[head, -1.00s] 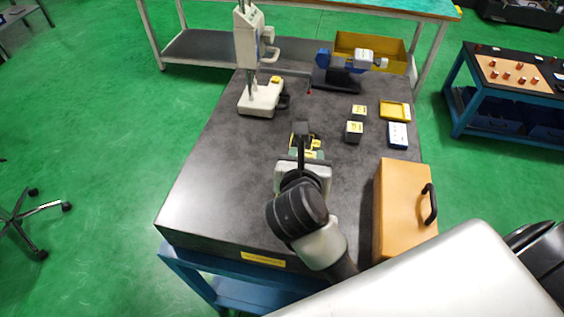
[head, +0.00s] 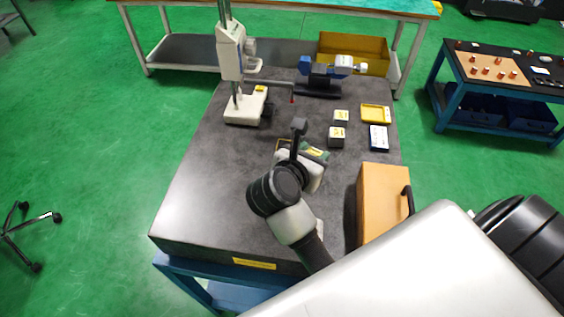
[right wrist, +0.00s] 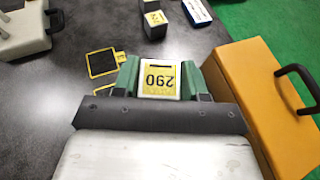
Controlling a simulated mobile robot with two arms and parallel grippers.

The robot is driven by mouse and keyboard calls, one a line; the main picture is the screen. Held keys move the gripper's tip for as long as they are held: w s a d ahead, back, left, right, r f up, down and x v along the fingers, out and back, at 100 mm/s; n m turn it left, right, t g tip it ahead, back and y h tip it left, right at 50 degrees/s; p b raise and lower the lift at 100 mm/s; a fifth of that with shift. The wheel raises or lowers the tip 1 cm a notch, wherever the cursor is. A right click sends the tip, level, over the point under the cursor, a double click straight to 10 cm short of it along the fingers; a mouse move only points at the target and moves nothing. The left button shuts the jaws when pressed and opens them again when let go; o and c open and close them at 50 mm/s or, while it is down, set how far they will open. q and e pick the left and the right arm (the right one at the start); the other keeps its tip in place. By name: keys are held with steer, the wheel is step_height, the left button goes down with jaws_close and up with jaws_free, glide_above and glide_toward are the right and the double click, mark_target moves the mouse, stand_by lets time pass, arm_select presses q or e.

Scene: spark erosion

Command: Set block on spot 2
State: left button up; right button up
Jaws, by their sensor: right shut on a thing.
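My right gripper (head: 313,154) is shut on a small pale block (right wrist: 158,80) with a yellow label on top; its number appears upside down in the right wrist view. The block sits between the green fingers (right wrist: 158,70). I cannot tell whether it touches the table. A yellow-outlined dark square (right wrist: 102,63) on the table lies just left of the fingers. Part of another yellow outline shows below it, mostly hidden by the gripper. I cannot read which spot is number 2. My left gripper is not in view.
The dark table (head: 205,190) is clear at left. Two labelled blocks (head: 337,136) (head: 341,116), a yellow tray (head: 376,113) and a blue-white box (head: 379,137) stand beyond the gripper. An orange case (head: 380,205) stands at right, a white height gauge (head: 245,106) at back left.

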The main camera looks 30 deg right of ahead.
steer(key=w+a+f, duration=0.1)
steer(key=w, duration=0.1)
steer(key=w+a+f+p, duration=0.1)
steer(key=w+f, duration=0.1)
steer(key=w, duration=0.1)
steer(key=w+a+f+p, duration=0.1)
steer(key=w, duration=0.1)
steer(key=shift+w+a+f, duration=0.15)
steer(key=shift+a+f, duration=0.05)
steer(key=shift+f, duration=0.1)
step_height(320, 180, down, 4)
steer(key=shift+r+p, duration=0.1)
steer(key=shift+p, duration=0.6)
steer(key=shift+f, duration=0.2)
steer(key=shift+f+b, duration=0.2)
steer(key=shift+b, duration=0.15)
steer(key=o, duration=1)
steer(key=shift+r, duration=0.1)
